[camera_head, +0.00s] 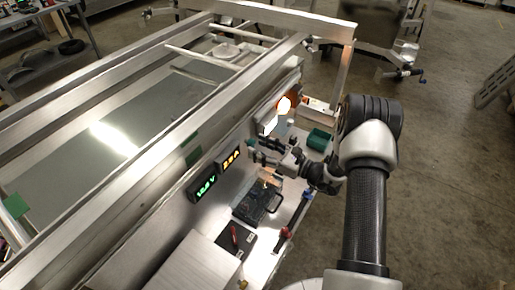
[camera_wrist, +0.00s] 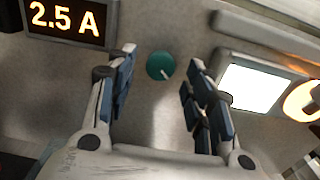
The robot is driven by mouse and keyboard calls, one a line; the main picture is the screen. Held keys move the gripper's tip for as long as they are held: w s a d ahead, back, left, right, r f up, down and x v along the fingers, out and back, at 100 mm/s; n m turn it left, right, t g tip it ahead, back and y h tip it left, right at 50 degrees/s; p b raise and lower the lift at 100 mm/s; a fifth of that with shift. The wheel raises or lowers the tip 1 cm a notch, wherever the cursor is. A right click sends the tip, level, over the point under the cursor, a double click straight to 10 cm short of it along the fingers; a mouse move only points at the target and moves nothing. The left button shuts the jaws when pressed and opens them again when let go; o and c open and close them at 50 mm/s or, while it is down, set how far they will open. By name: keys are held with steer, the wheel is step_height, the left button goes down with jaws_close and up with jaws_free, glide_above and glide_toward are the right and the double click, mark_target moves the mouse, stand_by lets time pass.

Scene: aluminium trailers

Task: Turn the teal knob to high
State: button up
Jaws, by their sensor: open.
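The teal knob (camera_wrist: 160,66) is a round dial on a grey metal panel, seen in the wrist view with a pale pointer line toward its lower right. My gripper (camera_wrist: 158,82) is open, with one finger to the left of the knob and one to the right. The fingers appear apart from the knob; the remaining distance to the panel is hard to judge. In the head view my gripper (camera_head: 252,150) is close to the trailer's side panel, and the knob is hard to make out there.
An orange "2.5 A" display (camera_wrist: 68,18) is left of the knob, and a lit white panel (camera_wrist: 254,84) is right. In the head view, a green-digit display (camera_head: 204,188), a black case (camera_head: 255,204) and a green box (camera_head: 319,140) are near my arm.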

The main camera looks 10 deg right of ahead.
steer(key=shift+w+a, duration=0.5)
steer(key=shift+c, duration=0.5)
steer(key=c, duration=1)
